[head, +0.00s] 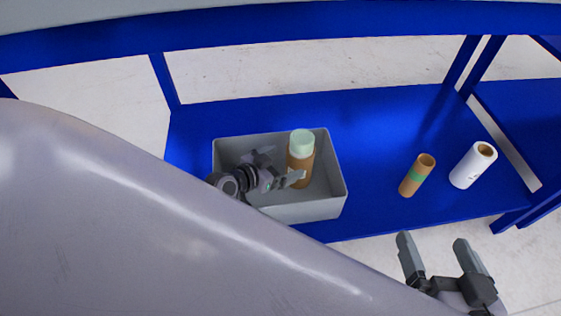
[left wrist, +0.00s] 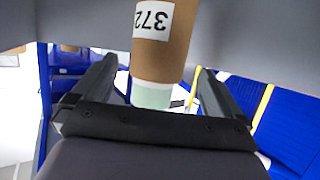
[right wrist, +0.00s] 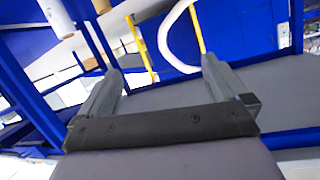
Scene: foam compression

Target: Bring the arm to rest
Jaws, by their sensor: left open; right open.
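My left gripper (head: 284,163) is open inside the grey bin (head: 290,213), close to a brown bottle (head: 298,168) with a pale green cap. The bottle stands in the bin. In the left wrist view the bottle (left wrist: 165,55) shows between the open fingers (left wrist: 158,68), with clear gaps beside it and a white label reading 372. My right gripper (head: 432,240) is open and empty in front of the blue shelf's near edge. The right wrist view shows nothing between its fingers (right wrist: 162,66). My large pale arm link hides the left foreground.
On the blue shelf (head: 375,130), right of the bin, stand a brown tube with a green band (head: 417,175) and a white roll (head: 473,165). Blue posts (head: 165,82) rise at both sides, and an upper shelf edge (head: 280,25) crosses above. The shelf between bin and tube is clear.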

